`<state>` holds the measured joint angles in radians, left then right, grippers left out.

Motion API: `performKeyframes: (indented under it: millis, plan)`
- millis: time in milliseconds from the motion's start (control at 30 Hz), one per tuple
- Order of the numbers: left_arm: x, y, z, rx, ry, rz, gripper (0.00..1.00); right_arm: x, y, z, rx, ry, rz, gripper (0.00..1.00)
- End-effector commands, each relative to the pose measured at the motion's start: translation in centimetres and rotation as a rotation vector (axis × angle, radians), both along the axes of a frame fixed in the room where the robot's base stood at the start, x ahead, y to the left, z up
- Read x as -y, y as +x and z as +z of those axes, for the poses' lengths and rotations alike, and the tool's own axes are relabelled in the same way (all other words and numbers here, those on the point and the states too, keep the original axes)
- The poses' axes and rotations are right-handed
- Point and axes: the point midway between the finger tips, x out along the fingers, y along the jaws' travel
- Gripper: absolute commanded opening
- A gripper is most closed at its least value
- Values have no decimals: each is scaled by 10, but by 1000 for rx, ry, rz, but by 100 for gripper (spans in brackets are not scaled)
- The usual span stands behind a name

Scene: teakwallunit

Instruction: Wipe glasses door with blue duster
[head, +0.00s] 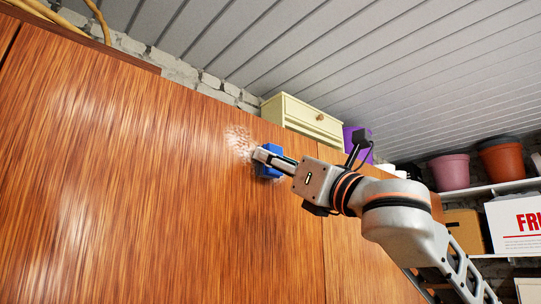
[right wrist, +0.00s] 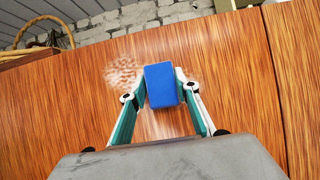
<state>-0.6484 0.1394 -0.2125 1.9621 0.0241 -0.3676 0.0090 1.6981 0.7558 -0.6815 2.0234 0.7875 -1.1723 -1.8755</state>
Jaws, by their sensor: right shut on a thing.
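The blue duster (right wrist: 161,86) is a small block held between the fingers of my right gripper (head: 268,160). It also shows in the head view (head: 272,172), against or very close to the wooden door. The glasses door (head: 130,170) is a large reddish-brown wood-grain panel filling the left and middle of the head view. A pale speckled smudge (head: 239,142) lies on it just left of the duster, and it also shows in the right wrist view (right wrist: 122,72). Part of the smudge may be hidden behind the duster and fingers. My left gripper is not in view.
A cream drawer box (head: 302,118) and a purple pot (head: 357,140) stand on top of the unit. Shelves at the right hold flower pots (head: 450,171) and a white box (head: 516,222). A wicker basket (right wrist: 42,38) sits above the door in the right wrist view.

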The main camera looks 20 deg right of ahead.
Motion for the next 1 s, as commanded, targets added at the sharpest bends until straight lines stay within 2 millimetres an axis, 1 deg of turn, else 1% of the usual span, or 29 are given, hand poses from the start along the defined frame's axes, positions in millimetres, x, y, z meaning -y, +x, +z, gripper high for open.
performKeyframes:
  millis: [400,633,1000]
  plan:
    - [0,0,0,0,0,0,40,27,9,-1,-3,0,-3,13]
    - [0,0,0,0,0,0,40,33,11,-1,-2,0,-2,13]
    - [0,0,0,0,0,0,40,57,22,-1,-2,0,-2,13]
